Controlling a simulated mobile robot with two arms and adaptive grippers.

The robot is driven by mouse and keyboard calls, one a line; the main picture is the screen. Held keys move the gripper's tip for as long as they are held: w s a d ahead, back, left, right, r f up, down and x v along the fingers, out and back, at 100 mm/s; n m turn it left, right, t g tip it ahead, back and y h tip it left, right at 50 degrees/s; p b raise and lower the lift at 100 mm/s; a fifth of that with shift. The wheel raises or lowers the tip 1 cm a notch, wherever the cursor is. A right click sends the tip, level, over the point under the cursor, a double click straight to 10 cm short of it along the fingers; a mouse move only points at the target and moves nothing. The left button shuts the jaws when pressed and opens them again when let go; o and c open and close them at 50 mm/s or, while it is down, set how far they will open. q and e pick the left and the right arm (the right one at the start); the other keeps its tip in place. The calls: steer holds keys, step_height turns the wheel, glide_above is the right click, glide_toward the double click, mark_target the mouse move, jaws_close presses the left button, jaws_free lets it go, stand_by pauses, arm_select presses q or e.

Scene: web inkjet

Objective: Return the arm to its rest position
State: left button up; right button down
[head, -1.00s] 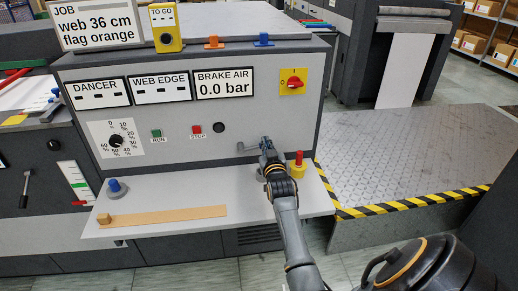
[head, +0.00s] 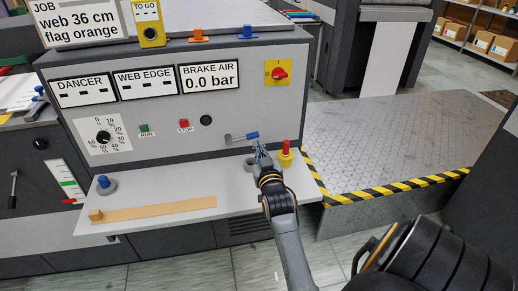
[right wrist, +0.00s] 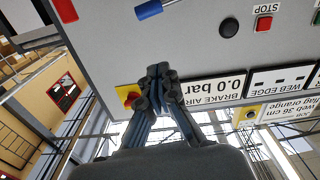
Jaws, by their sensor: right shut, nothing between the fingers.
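My right gripper (head: 260,152) is shut and empty in the head view, just in front of the console below the blue-handled lever (head: 242,137). A gap shows between the gripper and the panel in the right wrist view, where the closed fingers (right wrist: 158,85) overlap the picture of the yellow-and-red switch (right wrist: 131,96). The blue lever handle also shows there (right wrist: 149,9), apart from the fingers. My right arm reaches up from the bottom of the head view. My left gripper is not in view.
The console shelf (head: 150,225) holds a blue knob (head: 104,185), a wooden strip (head: 155,211), a grey ring (head: 250,164) and a yellow-and-red piece (head: 285,156). The brake air display (head: 209,76) reads 0.0 bar. A metal platform (head: 400,140) with a striped edge lies right.

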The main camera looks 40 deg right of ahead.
stand_by(0.3)
steer(key=s+a+f+n+g+y, duration=0.25)
steer(key=s+a+f, duration=0.25)
steer(key=a, duration=0.3)
steer(key=s+a+f+n+g+y, duration=0.2)
steer(key=s+a+f+g+y, duration=0.15)
steer(key=a+f, duration=0.3)
steer(key=s+a+f+n+g+y, duration=0.1)
steer(key=s+a+f+g+y, duration=0.15)
steer(key=s+a, duration=0.55)
steer(key=s+a+f+n+g+y, duration=0.1)
steer(key=s+a+g, duration=0.3)
steer(key=s, duration=0.8)
step_height(320, 180, down, 25)
steer(key=s+d+f+g, duration=0.2)
steer(key=s+f, duration=1.5)
steer(key=shift+s+d+f+n, duration=0.3)
steer(key=shift+d+n, duration=0.05)
